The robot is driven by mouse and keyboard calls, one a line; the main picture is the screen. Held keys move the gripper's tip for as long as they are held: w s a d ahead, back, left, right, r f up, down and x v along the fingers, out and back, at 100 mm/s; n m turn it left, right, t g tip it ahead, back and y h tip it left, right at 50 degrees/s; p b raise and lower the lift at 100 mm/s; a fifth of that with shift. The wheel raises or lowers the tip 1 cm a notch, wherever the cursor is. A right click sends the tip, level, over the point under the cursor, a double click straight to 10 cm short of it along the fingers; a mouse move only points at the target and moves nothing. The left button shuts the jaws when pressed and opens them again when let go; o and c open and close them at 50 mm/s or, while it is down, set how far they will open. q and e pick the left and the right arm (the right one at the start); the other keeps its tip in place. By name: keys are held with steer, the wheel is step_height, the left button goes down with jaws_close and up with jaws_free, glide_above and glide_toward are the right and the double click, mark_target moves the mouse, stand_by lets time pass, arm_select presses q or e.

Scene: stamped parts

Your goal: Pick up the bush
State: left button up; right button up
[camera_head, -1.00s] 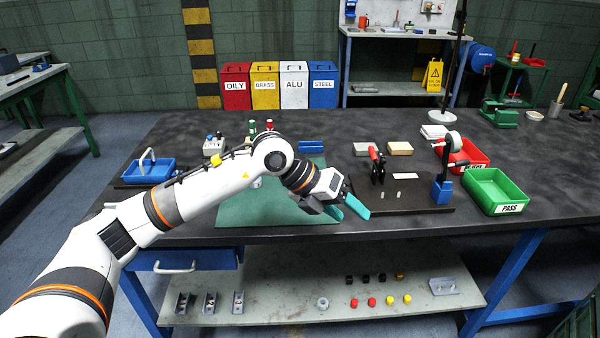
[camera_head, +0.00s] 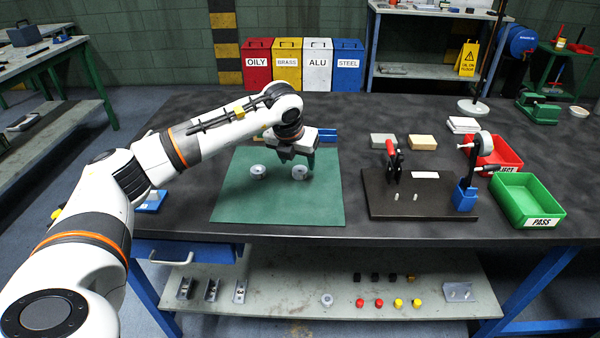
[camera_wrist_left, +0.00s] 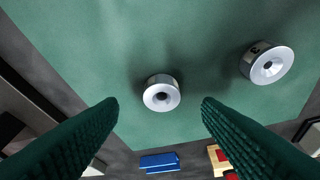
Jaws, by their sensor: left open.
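Two silvery round bushes with centre holes sit apart on the green mat (camera_head: 240,205). The right bush (camera_head: 300,173) is just in front of and below my left gripper (camera_head: 299,157) in the head view. In the left wrist view this bush (camera_wrist_left: 161,93) lies centred between the open fingers (camera_wrist_left: 160,104), with nothing held. The left bush (camera_head: 258,172) lies a short way to the side. In the left wrist view this other bush (camera_wrist_left: 267,63) is at the upper right, with dark marks on its side. My right gripper is out of view.
A black fixture plate (camera_head: 430,207) with a red-handled clamp (camera_head: 393,155) stands right of the mat. Beyond it are a green PASS tray (camera_head: 525,200) and a red tray (camera_head: 495,155). A blue block (camera_wrist_left: 160,162) lies past the mat's far edge. The mat's front is clear.

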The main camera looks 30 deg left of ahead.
mark_target(299, 172)
arm_select(q)
steer(key=x, duration=0.4)
steer(key=shift+a+f, duration=0.1)
steer(key=shift+f, duration=0.1)
steer(key=c, duration=1.1)
steer(key=shift+r, duration=0.1)
steer(key=shift+c, duration=0.2)
